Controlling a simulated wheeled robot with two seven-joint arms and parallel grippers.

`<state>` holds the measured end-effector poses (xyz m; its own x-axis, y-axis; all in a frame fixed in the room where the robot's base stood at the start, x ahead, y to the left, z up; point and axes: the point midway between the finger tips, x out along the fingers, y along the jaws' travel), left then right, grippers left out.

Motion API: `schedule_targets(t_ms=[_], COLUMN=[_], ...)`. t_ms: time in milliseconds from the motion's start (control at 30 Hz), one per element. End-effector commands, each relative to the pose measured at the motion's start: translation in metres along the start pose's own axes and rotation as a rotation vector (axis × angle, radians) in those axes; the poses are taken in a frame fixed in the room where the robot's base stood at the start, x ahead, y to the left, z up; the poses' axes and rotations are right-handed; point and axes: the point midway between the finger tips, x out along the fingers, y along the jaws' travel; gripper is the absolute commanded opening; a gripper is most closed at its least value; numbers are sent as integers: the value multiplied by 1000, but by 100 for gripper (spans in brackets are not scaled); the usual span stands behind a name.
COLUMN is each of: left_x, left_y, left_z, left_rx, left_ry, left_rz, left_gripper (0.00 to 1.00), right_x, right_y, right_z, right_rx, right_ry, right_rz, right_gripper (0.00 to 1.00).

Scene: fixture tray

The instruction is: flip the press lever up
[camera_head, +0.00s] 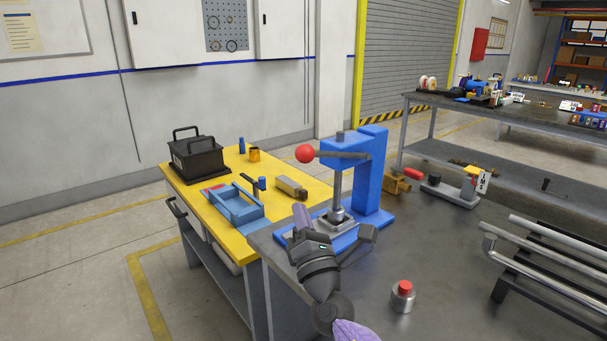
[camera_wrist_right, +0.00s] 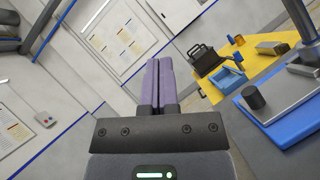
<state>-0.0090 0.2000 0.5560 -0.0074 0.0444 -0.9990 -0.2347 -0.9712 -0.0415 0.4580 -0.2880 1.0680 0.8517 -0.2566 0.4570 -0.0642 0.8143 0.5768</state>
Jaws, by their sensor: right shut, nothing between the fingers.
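The blue press (camera_head: 369,178) stands at the far left corner of the grey bench. Its lever (camera_head: 340,155) sticks out to the left from the press head, about level, with a red ball knob (camera_head: 305,153) at its end. My right gripper (camera_head: 299,216) is shut and empty, below the knob in the picture and in front of the press base. The knob and gripper look apart. In the right wrist view its purple fingers (camera_wrist_right: 158,66) lie together. Part of the press's blue base (camera_wrist_right: 282,116) shows at the right there; the lever does not. My left gripper is out of view.
A yellow bench (camera_head: 318,187) adjoins at left, with a black toolbox (camera_head: 196,157), a blue tray (camera_head: 237,208) and small parts. On the grey bench (camera_head: 455,235) are a red-topped cylinder (camera_head: 402,297), a toggle clamp (camera_head: 455,188) and a rail rack (camera_head: 545,250).

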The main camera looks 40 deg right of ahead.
Motion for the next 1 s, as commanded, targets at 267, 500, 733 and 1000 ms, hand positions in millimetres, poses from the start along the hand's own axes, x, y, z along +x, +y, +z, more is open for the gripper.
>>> schedule_targets(t_ms=[267, 500, 733, 1000], left_x=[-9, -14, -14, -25], left_y=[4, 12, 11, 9], left_z=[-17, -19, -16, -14], left_rx=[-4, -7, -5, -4], left_ry=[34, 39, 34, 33], left_rz=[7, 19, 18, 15], left_gripper=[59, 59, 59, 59], right_x=[51, 65, 65, 68], right_y=[2, 0, -1, 4], right_z=[16, 28, 28, 34], right_rx=[0, 1, 0, 20], right_ry=[-2, 1, 1, 0], right_rz=[-1, -1, -1, -13], right_gripper=[0, 0, 0, 0])
